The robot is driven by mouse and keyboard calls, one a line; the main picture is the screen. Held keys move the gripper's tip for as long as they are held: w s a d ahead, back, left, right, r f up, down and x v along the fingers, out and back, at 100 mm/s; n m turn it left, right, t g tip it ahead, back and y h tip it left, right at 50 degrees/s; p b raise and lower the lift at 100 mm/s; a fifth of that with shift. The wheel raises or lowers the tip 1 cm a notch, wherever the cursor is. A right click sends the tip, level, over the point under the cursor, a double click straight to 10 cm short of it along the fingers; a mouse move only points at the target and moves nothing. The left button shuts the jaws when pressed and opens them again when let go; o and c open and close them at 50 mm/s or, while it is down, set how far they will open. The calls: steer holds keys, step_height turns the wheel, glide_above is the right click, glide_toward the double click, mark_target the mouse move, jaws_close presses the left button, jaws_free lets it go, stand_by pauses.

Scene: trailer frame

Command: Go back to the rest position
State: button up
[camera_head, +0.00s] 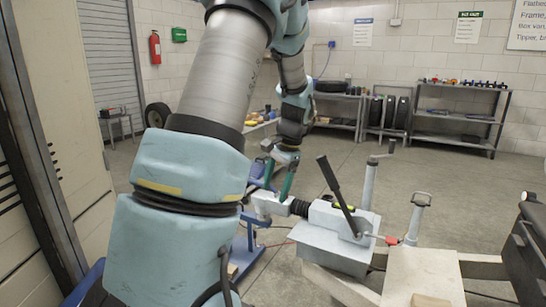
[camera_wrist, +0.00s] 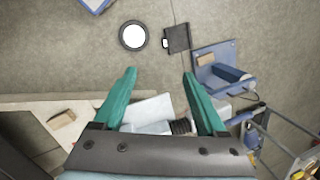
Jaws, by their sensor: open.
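My gripper (camera_head: 277,184) has two teal fingers pointing down, above and a little behind the trailer's coupling (camera_head: 268,202) in the head view. In the wrist view my gripper (camera_wrist: 159,73) has its fingers spread apart with nothing between the tips. The pale coupling housing (camera_wrist: 150,108) and the black ribbed bellows (camera_wrist: 181,126) show behind the fingers there, partly hidden by the gripper body. My arm reaches forward and bends down over the drawbar. Whether a finger touches the coupling is hard to tell.
A black handbrake lever (camera_head: 337,195) rises from the grey drawbar housing (camera_head: 325,243). Two upright crank posts (camera_head: 368,185) stand to its right. A blue stand (camera_wrist: 222,70) is close by. Shelves (camera_head: 460,118) and tyres line the far wall. Floor beyond is mostly clear.

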steer(key=s+a+n+h, duration=0.1)
steer(key=s+a+n, duration=0.2)
steer(key=s, duration=0.3)
steer(key=s+a+n+t+h, duration=0.1)
steer(key=s+a+n, duration=0.15)
steer(key=s, duration=0.35)
steer(key=s+a+n+h, duration=0.1)
steer(key=s+a+n, duration=0.15)
steer(key=s, duration=0.35)
step_height(320, 180, up, 13)
steer(key=p, duration=1.3)
steer(key=shift+w+d+f, duration=0.15)
steer(key=shift+w+d, duration=0.15)
steer(key=shift+w, duration=0.15)
